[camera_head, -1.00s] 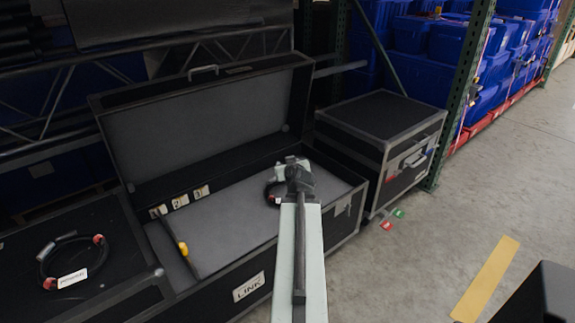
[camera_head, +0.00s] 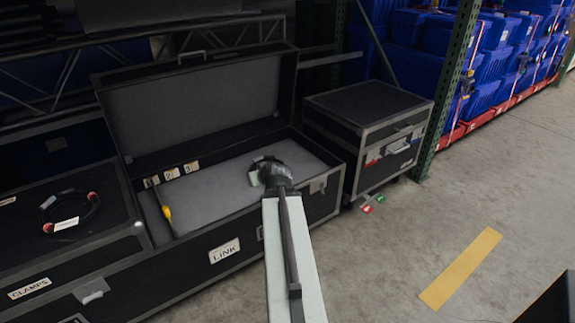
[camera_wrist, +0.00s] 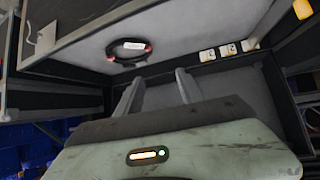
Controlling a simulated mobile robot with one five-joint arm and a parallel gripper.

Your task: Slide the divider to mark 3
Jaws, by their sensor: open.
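The divider (camera_head: 161,204) is a thin dark plate with a yellow grip (camera_head: 167,212), standing across the open LINK case near its left end. Its back end is close to mark 1 (camera_head: 152,182); mark 2 (camera_head: 171,174) and mark 3 (camera_head: 190,167) are white tags further right on the back wall. In the wrist view the tags (camera_wrist: 227,49) show at upper right, with a yellow piece (camera_wrist: 302,8), probably the grip, in the corner. My gripper (camera_head: 265,170) is open and empty over the right part of the case, well right of the divider.
The case's raised lid (camera_head: 200,100) stands behind. A dark cable ring (camera_wrist: 130,48) with red ends shows in the wrist view. Another cable ring (camera_head: 70,212) lies on the CLAMPS case at left. A closed case (camera_head: 368,105) stands right. The floor at right is mostly open.

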